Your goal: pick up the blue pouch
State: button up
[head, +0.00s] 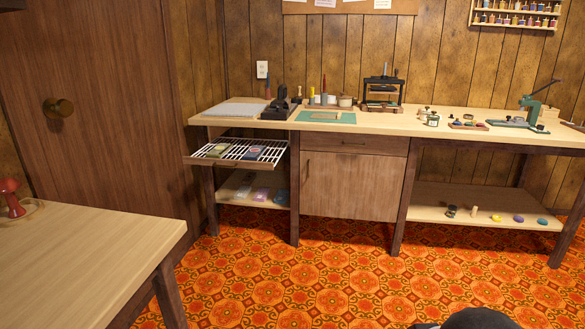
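A small rounded blue item (542,222), which may be the blue pouch, lies on the low shelf at the right end of the long workbench. My gripper is not in view; only a dark rounded part, probably mine, shows at the bottom edge.
The workbench (450,122) carries a press (382,92), a green machine (522,112) and small tools. The slatted drawer (205,160) sticks out over a shelf with pale packets. A wooden table (90,255) fills the lower left. The patterned floor (330,275) before the bench is clear.

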aim_at(250, 156)
jog(key=i+l+u, duration=0.1)
jog(key=i+u, duration=0.15)
jog(key=i, duration=1.45)
jog(key=i+j+u, duration=0.1)
jog(key=i+j, duration=0.8)
jog(key=j, duration=0.1)
